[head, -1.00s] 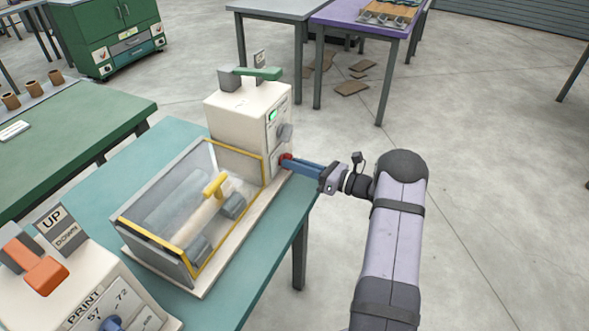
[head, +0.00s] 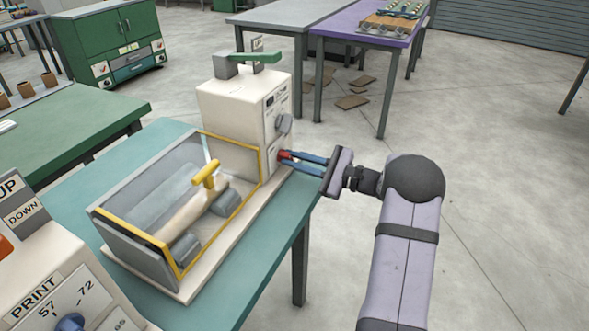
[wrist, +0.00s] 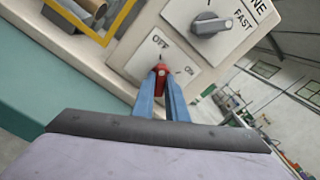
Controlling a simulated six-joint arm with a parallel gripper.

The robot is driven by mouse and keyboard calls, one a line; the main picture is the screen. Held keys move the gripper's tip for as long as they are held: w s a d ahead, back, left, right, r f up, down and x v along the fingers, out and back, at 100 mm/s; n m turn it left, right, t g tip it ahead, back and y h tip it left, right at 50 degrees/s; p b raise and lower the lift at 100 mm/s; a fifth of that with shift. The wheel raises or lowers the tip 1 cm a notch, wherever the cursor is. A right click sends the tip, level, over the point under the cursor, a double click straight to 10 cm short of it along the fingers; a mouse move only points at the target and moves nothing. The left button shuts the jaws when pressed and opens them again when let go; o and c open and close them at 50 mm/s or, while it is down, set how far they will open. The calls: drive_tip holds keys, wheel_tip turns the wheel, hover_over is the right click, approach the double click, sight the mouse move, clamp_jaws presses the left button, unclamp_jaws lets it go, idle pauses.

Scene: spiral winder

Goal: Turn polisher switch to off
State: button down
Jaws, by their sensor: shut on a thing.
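The polisher is a cream machine (head: 225,105) with a glass-covered, yellow-framed bay (head: 140,205) on the teal table. Its small red switch (wrist: 161,70) sits low on the right-hand face, on a plate marked OFF above it and ON to its right in the wrist view. The red switch also shows in the head view (head: 284,155). My gripper (head: 290,159) has its blue fingers on either side of the red switch, shut on it. In the wrist view, the fingers hide the lower part of the switch. Its top seems to point toward OFF.
A grey dial (wrist: 211,24) marked FAST is above the switch. Another cream machine marked PRINT (head: 60,290) stands at front left. The floor at right is clear.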

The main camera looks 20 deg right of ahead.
drive_tip(key=shift+f+n+b, duration=0.1)
drive_tip(key=shift+n+b, duration=0.55)
drive_tip(key=shift+n, duration=0.05)
drive_tip(key=c, duration=1.8)
unclamp_jaws()
drive_tip(key=shift+o, duration=0.2)
drive_tip(key=shift+s, duration=0.1)
drive_tip(key=shift+b+v, duration=0.4)
drive_tip(key=shift+v, duration=3.3)
